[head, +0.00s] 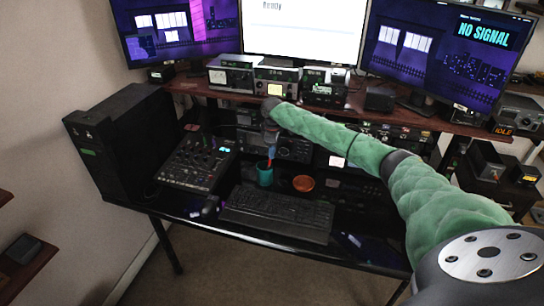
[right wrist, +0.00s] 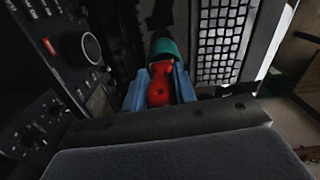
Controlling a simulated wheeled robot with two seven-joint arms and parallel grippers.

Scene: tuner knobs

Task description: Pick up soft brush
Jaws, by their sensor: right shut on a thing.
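My right gripper (head: 271,156) reaches down over the teal cup (head: 264,174) on the desk. In the right wrist view its blue fingers (right wrist: 160,88) are shut on a red piece (right wrist: 160,82), which I take to be the soft brush's handle. The teal cup shows just beyond it in that view (right wrist: 166,48). The brush's bristles are not visible, and I cannot tell how much of it is inside the cup. My left gripper is not in view.
An orange round dish (head: 303,183) lies right of the cup. A black keyboard (head: 276,212) is in front. A mixer (head: 194,162) stands at left, radio gear (head: 289,147) behind. A shelf with small devices (head: 277,78) and monitors is above.

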